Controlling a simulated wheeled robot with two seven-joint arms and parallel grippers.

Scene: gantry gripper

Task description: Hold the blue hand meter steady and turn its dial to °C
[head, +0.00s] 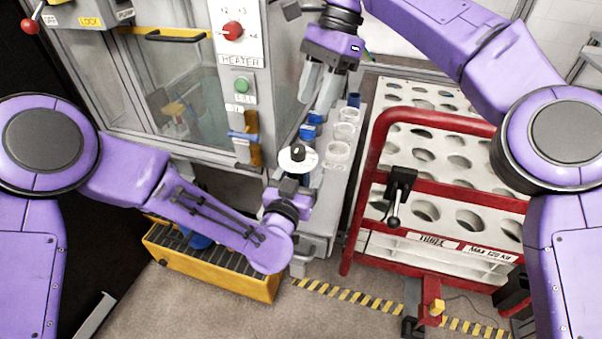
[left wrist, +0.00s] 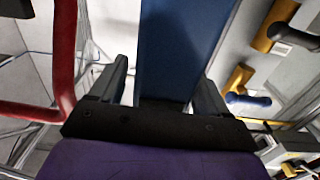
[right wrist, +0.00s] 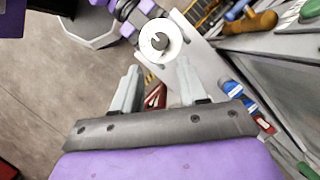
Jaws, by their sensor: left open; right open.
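The blue hand meter stands between the fingers of my left gripper (head: 294,182); its white dial face (head: 298,158) with a black knob shows on top. In the left wrist view the meter's blue body (left wrist: 180,50) fills the space between the fingers, which are open beside it. My right gripper (head: 316,98) is open and empty, above and behind the dial, fingers pointing down. In the right wrist view the white dial face with its knob (right wrist: 160,41) lies just beyond the open fingertips (right wrist: 158,72). The dial's markings, including °C, are too small to read.
Blue and clear cups (head: 338,152) stand on a grey bench behind the meter. A heater cabinet (head: 233,30) with a red knob is at left. A red-framed rack (head: 378,150) stands at right, and a yellow crate (head: 200,268) is on the floor below my left arm.

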